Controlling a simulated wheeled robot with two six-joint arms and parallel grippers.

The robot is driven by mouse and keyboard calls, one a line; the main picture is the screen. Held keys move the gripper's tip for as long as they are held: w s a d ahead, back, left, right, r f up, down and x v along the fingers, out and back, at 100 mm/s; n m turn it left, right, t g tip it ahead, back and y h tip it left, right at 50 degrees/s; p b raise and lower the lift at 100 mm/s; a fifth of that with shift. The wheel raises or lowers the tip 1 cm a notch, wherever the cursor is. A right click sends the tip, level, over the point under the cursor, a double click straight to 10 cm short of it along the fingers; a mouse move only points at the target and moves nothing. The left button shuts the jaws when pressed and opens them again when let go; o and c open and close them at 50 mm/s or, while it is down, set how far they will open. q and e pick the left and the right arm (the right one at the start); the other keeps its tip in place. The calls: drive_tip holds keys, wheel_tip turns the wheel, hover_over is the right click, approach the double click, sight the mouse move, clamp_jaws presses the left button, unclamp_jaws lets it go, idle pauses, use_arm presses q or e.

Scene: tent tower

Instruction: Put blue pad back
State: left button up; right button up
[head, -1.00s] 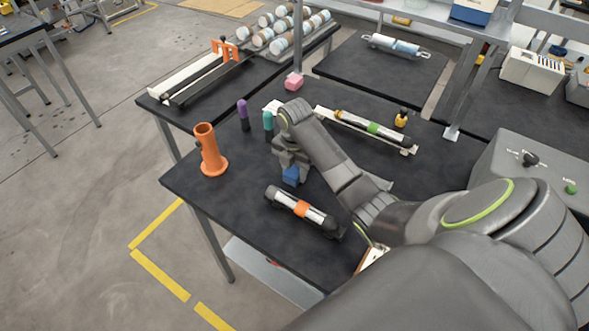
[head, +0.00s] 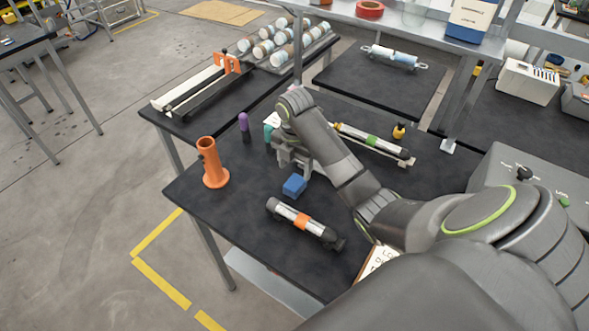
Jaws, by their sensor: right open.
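The blue pad (head: 294,185) is a small blue block lying on the dark table, just behind the orange-banded tube. My right gripper (head: 292,168) is open and sits just behind the pad, apart from it as far as I can see. The fingertips are small and partly hidden by my own wrist. My right arm reaches in from the right and covers part of the table behind. My left gripper does not show.
An orange holder (head: 212,165) stands at the table's left edge. A tube with an orange band (head: 303,221) lies in front of the pad. A purple marker (head: 244,124), a green-banded tube (head: 371,140) and a yellow item (head: 399,131) are behind. Bare table lies left of the pad.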

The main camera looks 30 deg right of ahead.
sight(295, 183)
wheel_tip(295, 183, up, 5)
drive_tip(key=p, duration=0.4)
drive_tip(key=shift+s+f, duration=0.1)
idle(0.5)
